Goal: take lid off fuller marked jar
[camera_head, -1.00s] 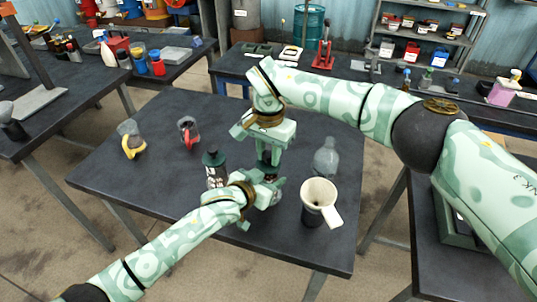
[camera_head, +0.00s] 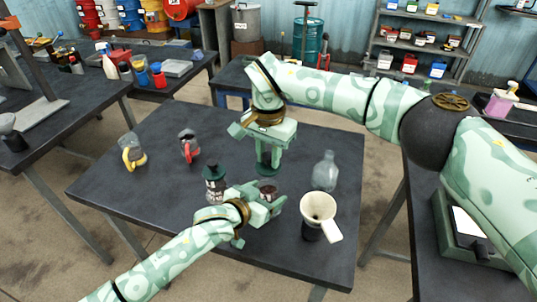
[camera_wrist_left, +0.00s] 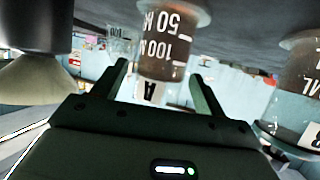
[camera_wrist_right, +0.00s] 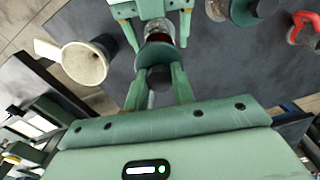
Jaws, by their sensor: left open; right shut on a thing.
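In the left wrist view the same jar (camera_wrist_left: 168,50) appears upside down, with "50" and "100" marks and an "A" label. My left gripper (camera_wrist_left: 160,76) is open, its fingers on either side of this jar.
A cream funnel (camera_head: 319,207) sits in a dark vessel at the right, and a clear bottle (camera_head: 325,172) stands behind it. A yellow-handled jug (camera_head: 132,154) and a red-handled jug (camera_head: 189,147) stand at the left. The table's left front is clear.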

